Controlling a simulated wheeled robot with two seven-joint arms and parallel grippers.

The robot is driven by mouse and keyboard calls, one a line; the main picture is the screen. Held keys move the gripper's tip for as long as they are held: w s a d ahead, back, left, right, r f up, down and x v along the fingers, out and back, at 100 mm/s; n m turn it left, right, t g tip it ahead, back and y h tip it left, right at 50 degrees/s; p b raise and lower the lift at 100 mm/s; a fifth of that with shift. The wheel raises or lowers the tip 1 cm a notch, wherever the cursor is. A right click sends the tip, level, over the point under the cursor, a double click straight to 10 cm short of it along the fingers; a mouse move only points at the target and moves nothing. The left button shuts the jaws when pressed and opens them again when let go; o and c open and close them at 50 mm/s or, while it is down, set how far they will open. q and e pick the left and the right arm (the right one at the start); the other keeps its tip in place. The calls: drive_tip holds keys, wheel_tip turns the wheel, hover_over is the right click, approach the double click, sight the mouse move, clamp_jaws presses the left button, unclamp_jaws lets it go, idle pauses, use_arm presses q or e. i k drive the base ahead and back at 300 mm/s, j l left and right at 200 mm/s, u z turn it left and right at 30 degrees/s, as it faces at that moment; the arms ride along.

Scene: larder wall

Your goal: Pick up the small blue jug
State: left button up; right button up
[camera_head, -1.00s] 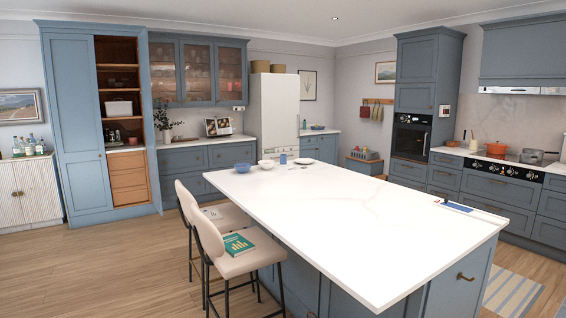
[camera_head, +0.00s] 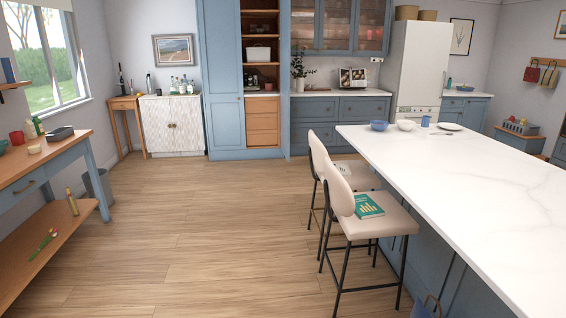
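A small blue vessel (camera_head: 425,121), which may be the jug, stands upright near the far end of the white island top (camera_head: 470,185). It is too small to make out a handle or spout. A blue bowl (camera_head: 379,126) and a white bowl (camera_head: 406,125) stand to its left, and a white plate (camera_head: 449,126) lies to its right. Neither of my grippers is in view.
Two cream stools (camera_head: 372,222) stand along the island's left side, the nearer bearing a green book (camera_head: 368,206). A wooden-topped table (camera_head: 40,155) stands at the left. Wooden floor (camera_head: 190,235) between is clear. A blue object (camera_head: 428,307), partly cut off, is at the bottom edge.

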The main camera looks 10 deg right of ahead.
sight(426, 119)
drive_tip(key=i+j, duration=0.1)
drive_tip(key=i, duration=1.7)
drive_tip(key=i+j+z, duration=0.1)
drive_tip(key=i, duration=3.6)
drive_tip(key=i+z, duration=0.1)
drive_tip(key=i, duration=0.5)
drive_tip(key=i+j+z, duration=0.1)
drive_tip(key=i, duration=0.5)
drive_tip(key=i+j+z, duration=0.1)
drive_tip(key=i, duration=0.55)
drive_tip(key=i+l+z, duration=0.15)
drive_tip(key=i+z, duration=0.75)
drive_tip(key=i+j+z, duration=0.15)
drive_tip(key=i+z, duration=0.15)
drive_tip(key=z, duration=0.15)
drive_tip(key=i+j+z, duration=0.3)
drive_tip(key=z, duration=0.15)
drive_tip(key=i, duration=0.1)
